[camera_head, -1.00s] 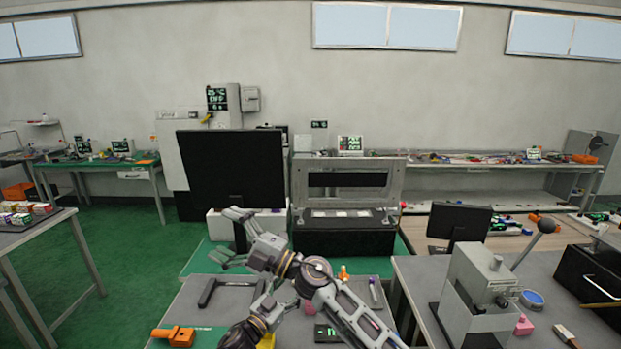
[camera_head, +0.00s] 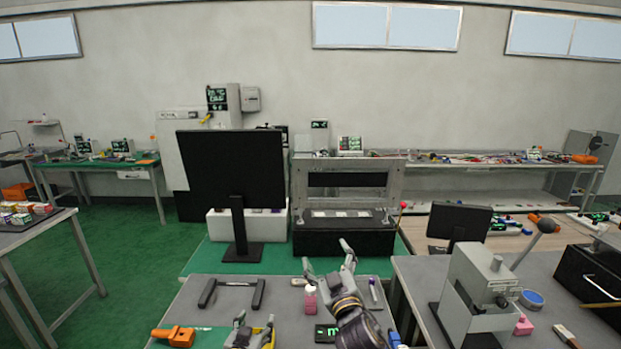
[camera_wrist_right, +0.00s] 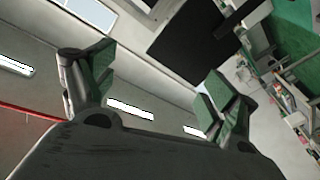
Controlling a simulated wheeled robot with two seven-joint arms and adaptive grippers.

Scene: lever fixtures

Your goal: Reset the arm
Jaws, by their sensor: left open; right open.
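My right gripper (camera_head: 328,258) is raised over the grey table in the middle of the head view, its fingers spread apart and empty. The right wrist view also shows this gripper (camera_wrist_right: 150,88), with two green-padded fingers wide apart and nothing between them. My left gripper (camera_head: 252,327) is low at the bottom edge, open, with its fingers partly in front of a yellow item. No held object shows in either gripper. A pink bottle (camera_head: 310,299) stands just below the right gripper's left finger in the picture.
The grey table (camera_head: 215,312) carries a black handle-shaped bar (camera_head: 231,284), an orange tool (camera_head: 180,337) and a marker (camera_head: 374,291). At the right are a grey lever press (camera_head: 480,290) and a black box (camera_head: 590,285). A large monitor (camera_head: 232,170) stands behind.

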